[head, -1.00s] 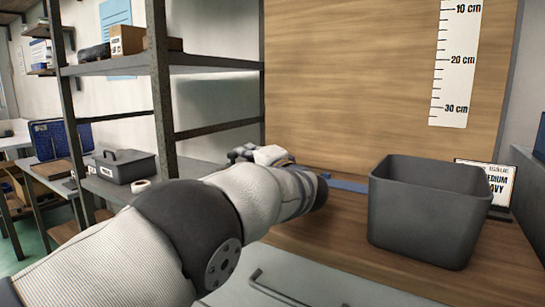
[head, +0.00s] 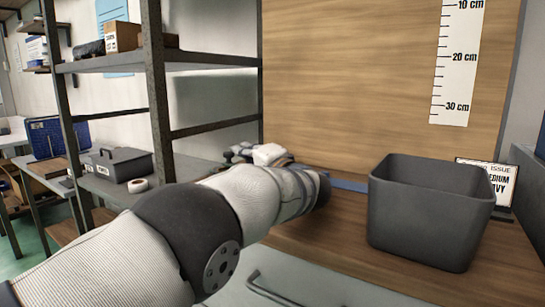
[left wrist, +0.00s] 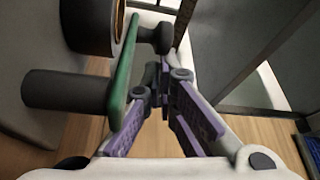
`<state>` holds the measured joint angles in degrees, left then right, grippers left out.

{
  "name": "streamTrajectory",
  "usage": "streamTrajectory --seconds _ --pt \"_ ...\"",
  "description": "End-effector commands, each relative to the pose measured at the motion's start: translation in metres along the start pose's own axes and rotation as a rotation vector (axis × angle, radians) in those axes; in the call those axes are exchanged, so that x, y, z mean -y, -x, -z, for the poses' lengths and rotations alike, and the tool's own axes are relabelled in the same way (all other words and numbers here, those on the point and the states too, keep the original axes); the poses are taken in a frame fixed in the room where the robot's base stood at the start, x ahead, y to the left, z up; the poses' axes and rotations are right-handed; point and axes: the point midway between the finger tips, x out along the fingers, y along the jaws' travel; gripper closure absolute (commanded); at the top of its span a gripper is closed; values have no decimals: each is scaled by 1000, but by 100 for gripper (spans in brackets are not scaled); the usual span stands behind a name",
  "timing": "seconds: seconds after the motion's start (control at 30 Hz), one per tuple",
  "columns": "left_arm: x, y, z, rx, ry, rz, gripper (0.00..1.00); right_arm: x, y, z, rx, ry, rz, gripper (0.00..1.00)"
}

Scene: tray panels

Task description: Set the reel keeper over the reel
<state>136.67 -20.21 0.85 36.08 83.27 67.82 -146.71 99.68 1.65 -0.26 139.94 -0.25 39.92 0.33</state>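In the left wrist view, a green plate (left wrist: 125,75) stands on edge just left of my left gripper's fingers, with a thick dark cylinder (left wrist: 62,91) on its left side and a dark knob (left wrist: 155,37) on its right. A dark round part with an orange ring (left wrist: 95,22) is behind it, at the top left. I cannot tell which is the reel or the keeper. My left gripper (left wrist: 163,78) has purple-padded fingers converging close together near dark parts; any grip is unclear. In the head view my left arm hides its fingers. My right gripper is not in view.
A dark grey open bin (head: 425,215) stands on the wooden bench at the right, before a label card (head: 502,186). A metal shelf rack (head: 160,65) rises at the left, with a grey lidded box (head: 118,164) and a white tape roll (head: 138,185) on a lower surface.

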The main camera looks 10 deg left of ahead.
Motion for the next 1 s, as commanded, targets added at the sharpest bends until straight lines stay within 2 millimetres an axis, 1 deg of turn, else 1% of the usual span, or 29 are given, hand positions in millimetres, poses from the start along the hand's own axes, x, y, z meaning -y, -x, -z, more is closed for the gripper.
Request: streamTrajectory --seconds 0.03,0.87,0.93,1.0 --pt "-6 -2 -5 15 -7 -7 100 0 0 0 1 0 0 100" --pt "-6 -1 -6 17 -8 -8 100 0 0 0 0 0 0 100" --pt "-3 -1 -5 17 -7 -7 100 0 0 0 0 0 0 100" --pt "6 -2 -3 17 -5 -6 100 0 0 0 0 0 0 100"
